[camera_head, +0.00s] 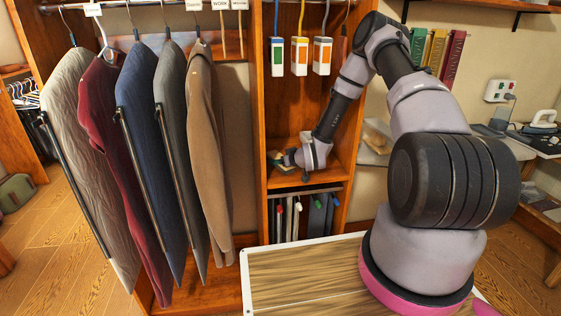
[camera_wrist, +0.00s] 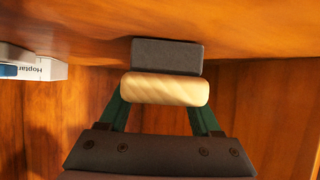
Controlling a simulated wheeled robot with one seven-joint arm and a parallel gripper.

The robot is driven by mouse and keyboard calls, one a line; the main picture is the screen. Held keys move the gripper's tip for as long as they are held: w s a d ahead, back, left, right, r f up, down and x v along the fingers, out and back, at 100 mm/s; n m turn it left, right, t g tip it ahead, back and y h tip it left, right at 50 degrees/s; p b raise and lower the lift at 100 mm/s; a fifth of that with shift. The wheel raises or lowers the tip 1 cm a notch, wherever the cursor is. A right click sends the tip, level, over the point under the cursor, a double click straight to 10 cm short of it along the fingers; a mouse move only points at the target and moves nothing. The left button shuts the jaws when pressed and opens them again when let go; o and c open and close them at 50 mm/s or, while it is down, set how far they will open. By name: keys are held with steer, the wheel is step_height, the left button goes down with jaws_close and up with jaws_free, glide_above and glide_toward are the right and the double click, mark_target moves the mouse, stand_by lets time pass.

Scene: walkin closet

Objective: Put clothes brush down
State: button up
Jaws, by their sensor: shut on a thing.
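The clothes brush (camera_wrist: 166,90) has a pale wooden body and a dark grey block that looks like its bristles. In the wrist view it sits between the green fingers of my gripper (camera_wrist: 163,97), which is shut on it. The dark block is close to the wooden shelf surface (camera_wrist: 75,25); I cannot tell whether it touches. In the head view my gripper (camera_head: 287,159) is inside the wooden cubby, low and at its left side, just above the shelf board (camera_head: 312,177). The brush is small and hard to make out there.
A white box (camera_wrist: 42,68) with printed lettering is at the left of the wrist view. Wooden cubby walls (camera_wrist: 265,110) surround the gripper. Hanging tags (camera_head: 299,54) are above, small hung items (camera_head: 298,215) below, and several jackets (camera_head: 208,130) hang to the left.

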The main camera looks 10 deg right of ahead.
steer(key=o, duration=1.5)
steer(key=shift+f, duration=0.1)
steer(key=v, duration=1.2)
steer(key=s+d+r+m+g+h, duration=0.1)
steer(key=s+d+r, duration=0.1)
steer(key=r, duration=0.6)
steer(key=s+d+r+m+g+h, duration=0.1)
steer(key=s+d+r+h, duration=0.1)
steer(key=r, duration=0.7)
steer(key=s+d+r+m+g+h, duration=0.1)
steer(key=s+d+r, duration=0.15)
steer(key=r, duration=0.55)
steer(key=s+a+r+m, duration=0.1)
steer(key=s+r+m, duration=0.1)
steer(key=s+r, duration=0.3)
steer(key=s+a+r+m+g+y, duration=0.1)
steer(key=s+r, duration=0.4)
steer(key=s, duration=0.6)
steer(key=s+a+r+m, duration=0.1)
steer(key=s+r+m, duration=0.1)
steer(key=s+r, duration=0.3)
steer(key=shift+s+a+m+y, duration=0.2)
steer(key=shift+s+m+y, duration=0.1)
steer(key=shift+s, duration=1.25)
